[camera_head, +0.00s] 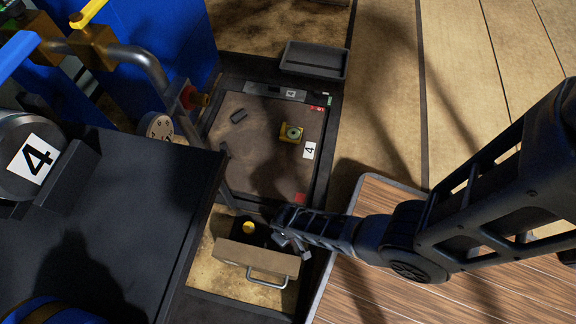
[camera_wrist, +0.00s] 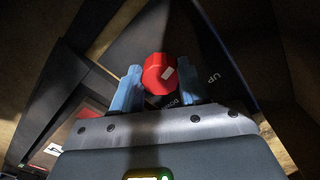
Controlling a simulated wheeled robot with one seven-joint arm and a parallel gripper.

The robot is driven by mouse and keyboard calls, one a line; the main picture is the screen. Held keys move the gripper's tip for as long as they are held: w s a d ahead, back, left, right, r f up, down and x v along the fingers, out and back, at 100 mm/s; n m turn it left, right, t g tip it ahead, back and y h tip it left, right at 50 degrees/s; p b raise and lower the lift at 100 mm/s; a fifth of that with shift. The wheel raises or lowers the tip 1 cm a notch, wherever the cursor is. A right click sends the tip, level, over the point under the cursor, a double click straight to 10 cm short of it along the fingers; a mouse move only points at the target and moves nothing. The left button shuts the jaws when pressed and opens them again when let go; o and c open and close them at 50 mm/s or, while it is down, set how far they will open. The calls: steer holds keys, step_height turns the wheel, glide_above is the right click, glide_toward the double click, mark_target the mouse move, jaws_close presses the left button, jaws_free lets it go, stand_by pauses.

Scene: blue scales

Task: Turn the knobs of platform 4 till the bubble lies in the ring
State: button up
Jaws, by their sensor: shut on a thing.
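Platform 4 (camera_head: 240,157) is a brown plate in a dark frame, with a white "4" label on its right side. A yellow bubble level (camera_head: 291,134) with a round green vial sits on it; the vial is too small to tell where the bubble lies. My gripper (camera_head: 284,238) is low at the platform's near right corner. In the wrist view its blue fingers (camera_wrist: 159,84) are shut on a red knob (camera_wrist: 158,72) with a pale mark. "UP" and partly hidden "DOWN" lettering stand beside the knob. The knob is hidden in the head view.
An open drawer (camera_head: 257,258) with a handle and a round yellow thing inside lies just left of my gripper. A dark tray (camera_head: 315,60) stands behind the platform. A pipe (camera_head: 150,62) and a dark cabinet (camera_head: 110,215) crowd the left. Wooden boards (camera_head: 400,290) lie at right.

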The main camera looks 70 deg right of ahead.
steer(key=shift+m, duration=2.2)
steer(key=o, duration=1.1)
steer(key=shift+c, duration=0.2)
step_height(320, 180, up, 8)
steer(key=p, duration=0.4)
steer(key=shift+f, duration=0.1)
